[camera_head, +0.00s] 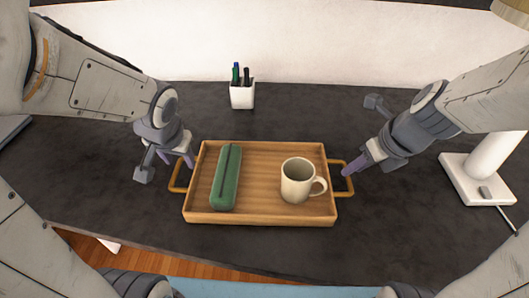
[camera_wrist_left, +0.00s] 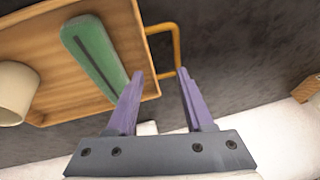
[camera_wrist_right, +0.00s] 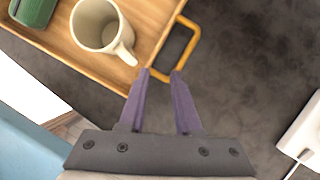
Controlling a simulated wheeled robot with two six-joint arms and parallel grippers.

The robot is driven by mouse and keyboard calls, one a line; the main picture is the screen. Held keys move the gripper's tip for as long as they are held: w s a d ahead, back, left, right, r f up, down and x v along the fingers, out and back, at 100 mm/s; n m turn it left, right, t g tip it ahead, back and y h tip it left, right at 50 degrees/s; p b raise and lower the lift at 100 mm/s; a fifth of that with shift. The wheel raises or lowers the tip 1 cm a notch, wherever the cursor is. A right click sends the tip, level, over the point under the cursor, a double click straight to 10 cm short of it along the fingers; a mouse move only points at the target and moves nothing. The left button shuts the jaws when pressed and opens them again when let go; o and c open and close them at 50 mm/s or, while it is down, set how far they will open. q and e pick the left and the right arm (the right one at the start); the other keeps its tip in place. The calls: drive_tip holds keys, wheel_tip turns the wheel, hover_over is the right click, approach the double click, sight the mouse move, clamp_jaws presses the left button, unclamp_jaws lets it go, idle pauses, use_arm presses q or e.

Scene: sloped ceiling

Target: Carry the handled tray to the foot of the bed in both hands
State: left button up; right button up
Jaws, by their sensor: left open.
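The wooden handled tray (camera_head: 258,217) lies flat on the dark desk, with a tan loop handle at each short end. A green case (camera_head: 226,178) lies on its left part, and a cream mug (camera_head: 296,181) stands on its right part. My left gripper (camera_head: 179,160) is open at the left handle (camera_head: 176,178); in the left wrist view its fingertips (camera_wrist_left: 160,74) are on either side of the handle's near end.
A white pen cup (camera_head: 242,95) stands behind the tray near the wall. A white lamp base (camera_head: 470,180) with a cord stands at the right. The dark desk (camera_head: 290,115) is clear around the tray. Wooden floor and something blue show beyond the desk's front edge.

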sight(176, 170)
use_arm(q)
drive_tip(key=a, duration=0.2)
drive_tip(key=w+a+f, duration=0.1)
drive_tip(key=shift+n+b, duration=0.3)
use_arm(e)
drive_tip(key=d+m, duration=0.1)
drive_tip(key=w+d+m, duration=0.1)
drive_tip(key=m, duration=0.1)
drive_tip(key=d+f+m, duration=0.1)
drive_tip(key=m, duration=0.1)
drive_tip(key=shift+w+d+f+t, duration=0.1)
drive_tip(key=shift+w+d+t, duration=0.1)
drive_tip(key=shift+d+t, duration=0.15)
use_arm(q)
drive_tip(key=shift+f, duration=0.1)
drive_tip(key=shift+w+a+x, duration=0.1)
drive_tip(key=shift+x, duration=2.45)
drive_tip(key=shift+w+a+x, duration=0.1)
drive_tip(key=shift+w+x, duration=0.05)
drive_tip(key=shift+x, duration=2.45)
use_arm(e)
drive_tip(key=shift+x, duration=5.2)
drive_tip(key=shift+d+f, duration=0.1)
drive_tip(key=shift+d, duration=0.05)
